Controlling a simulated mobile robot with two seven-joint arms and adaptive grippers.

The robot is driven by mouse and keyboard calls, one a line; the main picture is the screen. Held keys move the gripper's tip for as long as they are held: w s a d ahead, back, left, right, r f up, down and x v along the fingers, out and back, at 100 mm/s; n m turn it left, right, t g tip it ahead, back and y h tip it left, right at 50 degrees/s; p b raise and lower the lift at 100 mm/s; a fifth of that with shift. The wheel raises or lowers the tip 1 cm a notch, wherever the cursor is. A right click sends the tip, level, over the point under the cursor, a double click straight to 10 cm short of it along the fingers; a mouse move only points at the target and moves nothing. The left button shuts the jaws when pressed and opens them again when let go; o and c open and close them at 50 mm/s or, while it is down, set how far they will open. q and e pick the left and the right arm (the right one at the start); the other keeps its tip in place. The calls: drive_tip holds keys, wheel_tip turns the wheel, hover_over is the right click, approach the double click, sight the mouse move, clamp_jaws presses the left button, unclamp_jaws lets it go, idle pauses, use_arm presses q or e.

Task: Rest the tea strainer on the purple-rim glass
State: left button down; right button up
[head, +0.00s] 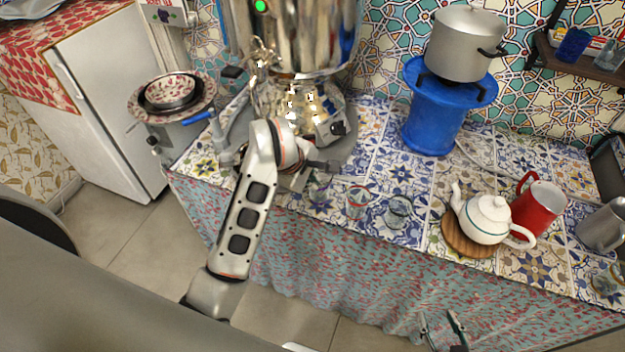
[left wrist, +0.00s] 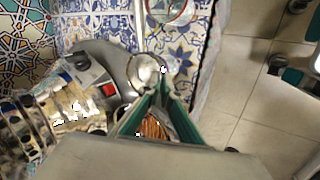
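My left gripper (head: 322,166) is over the front edge of the tiled counter, just right of the samovar base. In the left wrist view its green-padded fingers (left wrist: 166,86) converge at the tips. A small round metal bowl, which looks like the tea strainer (left wrist: 144,70), sits at these tips; its handle is hidden between the fingers. A clear glass (head: 319,187) stands below the gripper, partly covered; its rim looks purplish. Whether the strainer touches it I cannot tell. My right gripper (head: 444,330) is low in front of the counter, its fingers apart and empty.
A red-rim glass (head: 357,200) and another clear glass (head: 398,211) stand to the right. Beyond are a white teapot (head: 486,219) on a wooden board (head: 452,240) and a red mug (head: 538,210). The samovar (head: 300,35) stands close behind the left gripper.

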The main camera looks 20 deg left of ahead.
use_arm(q)
drive_tip(key=shift+s+f, duration=0.2)
drive_tip(key=shift+f, duration=0.3)
drive_tip(key=c, duration=2.3)
unclamp_jaws()
drive_tip(key=shift+c, duration=0.2)
drive_tip(key=shift+o, duration=0.8)
drive_tip(key=shift+w, duration=0.2)
drive_tip(key=v, duration=1.2)
